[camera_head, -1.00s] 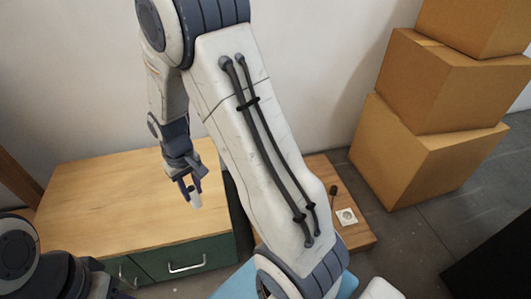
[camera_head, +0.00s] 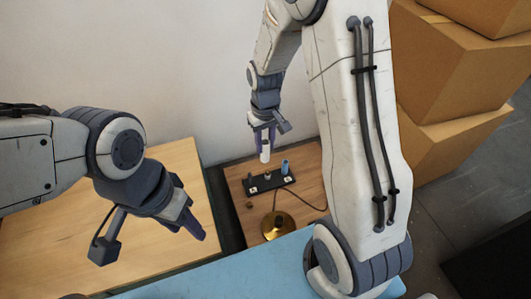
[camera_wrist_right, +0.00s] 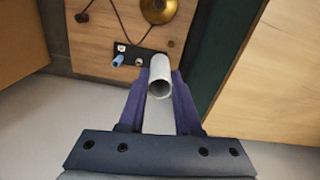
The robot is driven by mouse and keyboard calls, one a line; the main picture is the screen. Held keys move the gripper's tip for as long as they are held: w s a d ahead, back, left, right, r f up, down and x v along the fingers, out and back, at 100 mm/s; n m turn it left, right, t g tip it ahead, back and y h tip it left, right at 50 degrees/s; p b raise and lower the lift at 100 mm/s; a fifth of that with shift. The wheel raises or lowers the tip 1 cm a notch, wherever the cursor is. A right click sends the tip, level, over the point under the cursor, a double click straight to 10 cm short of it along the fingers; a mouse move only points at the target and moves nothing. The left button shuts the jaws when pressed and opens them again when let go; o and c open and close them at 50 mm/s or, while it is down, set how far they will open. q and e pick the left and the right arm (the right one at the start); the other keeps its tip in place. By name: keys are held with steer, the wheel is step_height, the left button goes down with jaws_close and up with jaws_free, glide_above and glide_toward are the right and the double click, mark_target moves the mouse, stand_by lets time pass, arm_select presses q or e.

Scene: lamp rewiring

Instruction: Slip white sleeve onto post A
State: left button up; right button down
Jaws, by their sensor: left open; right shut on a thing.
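The white sleeve (camera_head: 265,154) is held upright in my right gripper (camera_head: 264,134), above the back of the black block (camera_head: 262,184). White labels on the block are too small to read, so I cannot tell which post is A. The sleeve looks apart from the block. My left gripper (camera_head: 192,222) is open and empty, left of the board.
A brass lamp base (camera_head: 277,225) with a dark cord stands on the wooden board (camera_head: 240,205) in front of the block. A wooden-topped cabinet (camera_head: 60,240) is at the left. Cardboard boxes (camera_head: 455,70) are stacked at the right. A blue surface (camera_head: 220,275) lies in front.

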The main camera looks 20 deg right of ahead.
steer(key=shift+w+a+f+n+b, duration=0.3)
steer(key=shift+w+f+n+b, duration=1.95)
steer(key=shift+f, duration=3.1)
steer(key=shift+w+a+f+n+b, duration=0.3)
steer(key=shift+w+f+n+b, duration=1.2)
steer(key=shift+w+f+n, duration=2.65)
steer(key=shift+w+a+f+n+b, duration=0.5)
steer(key=shift+f+n+b, duration=1.4)
steer(key=shift+f, duration=4.65)
steer(key=shift+w+d+f+b, duration=0.1)
steer(key=shift+f+b, duration=0.15)
steer(key=shift+f, duration=0.15)
steer(key=shift+w+d+f+b, duration=0.1)
steer(key=shift+f+b, duration=0.1)
steer(key=shift+f, duration=0.2)
steer(key=shift+s+d, duration=0.1)
steer(key=shift+f, duration=0.2)
